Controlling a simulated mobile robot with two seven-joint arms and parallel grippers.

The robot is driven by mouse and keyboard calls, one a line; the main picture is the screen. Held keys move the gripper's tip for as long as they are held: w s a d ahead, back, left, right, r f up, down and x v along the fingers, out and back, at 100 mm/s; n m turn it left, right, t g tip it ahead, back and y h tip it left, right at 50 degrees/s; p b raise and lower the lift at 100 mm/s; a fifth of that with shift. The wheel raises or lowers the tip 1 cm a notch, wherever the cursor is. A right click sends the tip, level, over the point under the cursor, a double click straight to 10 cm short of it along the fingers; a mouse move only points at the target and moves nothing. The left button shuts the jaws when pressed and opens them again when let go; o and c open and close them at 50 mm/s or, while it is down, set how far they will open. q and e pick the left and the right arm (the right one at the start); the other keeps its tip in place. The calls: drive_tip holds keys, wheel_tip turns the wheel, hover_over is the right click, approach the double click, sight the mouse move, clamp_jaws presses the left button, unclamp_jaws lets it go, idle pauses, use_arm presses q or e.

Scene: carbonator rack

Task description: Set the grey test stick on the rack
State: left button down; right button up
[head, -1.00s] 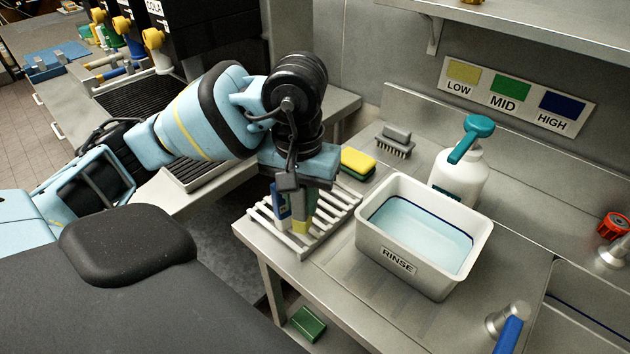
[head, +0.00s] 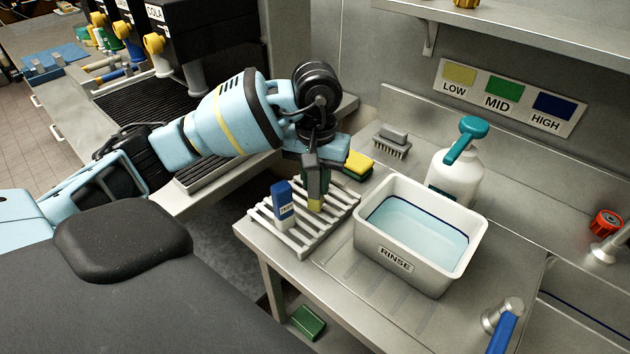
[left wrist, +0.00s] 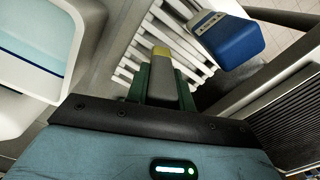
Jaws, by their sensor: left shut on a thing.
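My left gripper (head: 317,182) is shut on the grey test stick (left wrist: 162,70) and points down over the back right part of the rack. The stick has a yellow lower end (head: 316,204), close to the slats; I cannot tell whether it touches them. In the left wrist view my green fingers (left wrist: 160,85) lie on both sides of the stick. The white slatted rack (head: 297,243) stands on the metal counter. My right gripper is not in view.
A RINSE tub (head: 395,264) of water stands right of the rack. A yellow and green sponge (head: 358,164) and a grey brush (head: 392,141) lie behind. A white bottle with a teal pump (head: 455,175) stands behind the tub. A LOW, MID, HIGH sign (head: 505,97) is on the wall.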

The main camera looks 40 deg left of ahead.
use_arm(q)
drive_tip(key=shift+f, duration=0.5)
drive_tip(key=shift+f, duration=0.1)
drive_tip(key=shift+f, duration=0.15)
drive_tip(key=c, duration=1.2)
unclamp_jaws()
drive_tip(key=shift+c, duration=0.2)
drive_tip(key=shift+o, duration=0.2)
